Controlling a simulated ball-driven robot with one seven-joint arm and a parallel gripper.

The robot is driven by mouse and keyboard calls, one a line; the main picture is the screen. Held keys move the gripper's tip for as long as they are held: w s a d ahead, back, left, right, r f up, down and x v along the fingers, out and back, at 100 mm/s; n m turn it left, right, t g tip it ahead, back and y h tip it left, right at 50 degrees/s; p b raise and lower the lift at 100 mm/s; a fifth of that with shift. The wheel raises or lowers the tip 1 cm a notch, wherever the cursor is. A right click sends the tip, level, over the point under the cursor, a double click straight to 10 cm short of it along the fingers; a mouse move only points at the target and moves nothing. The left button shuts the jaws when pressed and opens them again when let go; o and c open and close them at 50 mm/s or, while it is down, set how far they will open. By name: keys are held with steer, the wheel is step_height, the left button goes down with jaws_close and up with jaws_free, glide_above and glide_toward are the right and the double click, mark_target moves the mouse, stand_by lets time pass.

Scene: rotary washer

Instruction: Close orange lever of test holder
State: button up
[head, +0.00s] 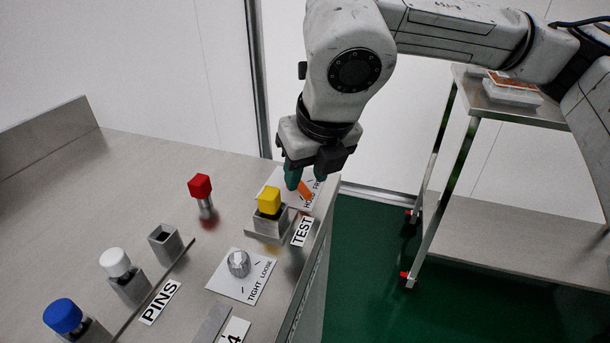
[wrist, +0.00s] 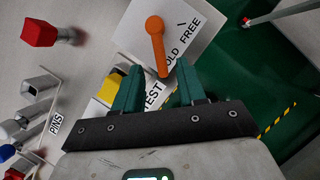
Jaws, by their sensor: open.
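The orange lever (wrist: 156,42) stands on a white plate (wrist: 190,30) marked HOLD and FREE in the wrist view. Its tip points down toward the gap between my fingers. My gripper (wrist: 158,82) is open, with green fingertips to either side of the lever's lower end. In the head view, the orange lever (head: 305,190) shows beside my gripper (head: 305,180), which partly covers the lever and its plate. The test holder (head: 268,224), labelled TEST, holds a yellow-capped pin (head: 269,201) just in front of the lever plate. I cannot tell whether a finger touches the lever.
A TIGHT/LOOSE knob (head: 238,263) is nearer. White (head: 115,262) and blue (head: 63,315) pins and an empty socket (head: 165,244) sit by the PINS label. The table's right edge is close; a cart (head: 470,200) stands beyond.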

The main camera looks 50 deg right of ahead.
steer(key=p+v, duration=0.1)
steer(key=v, duration=0.7)
steer(key=shift+r, duration=0.15)
steer(key=shift+s, duration=0.15)
